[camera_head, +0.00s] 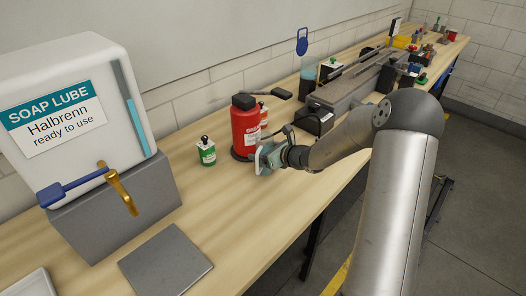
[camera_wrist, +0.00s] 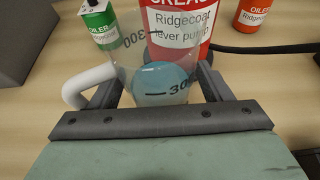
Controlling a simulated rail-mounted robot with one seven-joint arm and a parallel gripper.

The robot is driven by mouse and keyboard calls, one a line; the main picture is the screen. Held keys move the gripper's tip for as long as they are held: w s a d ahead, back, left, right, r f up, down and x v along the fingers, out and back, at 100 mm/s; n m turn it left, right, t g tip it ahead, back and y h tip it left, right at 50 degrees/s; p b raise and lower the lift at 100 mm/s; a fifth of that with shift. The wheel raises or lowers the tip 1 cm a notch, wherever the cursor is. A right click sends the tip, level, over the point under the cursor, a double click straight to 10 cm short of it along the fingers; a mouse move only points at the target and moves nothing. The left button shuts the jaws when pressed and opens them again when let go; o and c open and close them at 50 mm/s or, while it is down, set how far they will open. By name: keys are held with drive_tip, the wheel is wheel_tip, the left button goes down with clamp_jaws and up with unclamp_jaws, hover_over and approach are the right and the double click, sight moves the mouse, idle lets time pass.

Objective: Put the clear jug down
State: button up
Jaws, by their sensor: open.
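The clear jug (camera_wrist: 165,84), with blue liquid, dark level marks and a white handle (camera_wrist: 85,84) at its left, is between the fingers of my gripper (camera_wrist: 160,92) in the wrist view. The fingers are open, one on each side of the jug. The gripper's palm hides the jug's near lower part, and I cannot tell whether its base touches the bench. In the head view my gripper (camera_head: 262,157) is low over the wooden bench (camera_head: 220,215), just in front of the red grease can (camera_head: 245,128). The jug is hard to make out there.
A green oiler (camera_head: 207,152) stands left of the grease can, and a red oiler (camera_head: 263,115) behind it. The soap lube tank (camera_head: 75,95) with a brass tap is at left, with a grey plate (camera_head: 165,262) in front. Bench between plate and gripper is clear.

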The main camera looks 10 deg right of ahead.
drive_tip(key=b+v, duration=0.1)
drive_tip(key=v, duration=1)
drive_tip(key=s+a+r+n+g, duration=0.1)
drive_tip(key=s+a+n+g, duration=0.3)
drive_tip(key=s+a+n, duration=0.3)
drive_tip(key=s+a+r+n+g, duration=0.1)
drive_tip(key=s+a+n+g, duration=0.35)
drive_tip(key=s+n, duration=0.45)
drive_tip(key=s+d+n+g+h, duration=0.1)
drive_tip(key=s+d+n+h, duration=0.2)
drive_tip(key=s+n, duration=0.3)
drive_tip(key=s+d+n+h, duration=0.2)
drive_tip(key=s+n+h, duration=0.2)
drive_tip(key=s+n, duration=0.3)
drive_tip(key=s, duration=0.3)
drive_tip(key=shift+s+d+r+g+h, duration=0.3)
drive_tip(key=shift+d+g+h, duration=0.05)
drive_tip(key=shift+d+h, duration=0.05)
drive_tip(key=shift+c, duration=1.2)
